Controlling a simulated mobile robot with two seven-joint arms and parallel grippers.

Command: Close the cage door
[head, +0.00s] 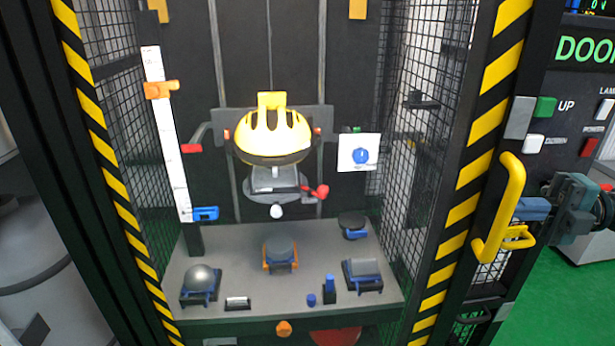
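The cage's front opening shows no mesh or panel across it, so its inside is in plain sight. A yellow bar handle (502,208) stands upright on a dark frame member right of the opening, which I take to be the cage door (522,62), swung aside. My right gripper (535,212) comes in from the right edge, just right of the handle. Blue and yellow pieces lie at its front, and I cannot tell whether they are fingers or a latch. Contact with the handle is not clear. My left gripper is not in view.
Yellow-black striped posts (462,190) edge the opening. Inside, a yellow helmet (272,135) hangs above a grey base plate (225,252) bearing several anvils. A control panel (578,100) with green UP and red POWER buttons stands at the right, above green floor (560,300).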

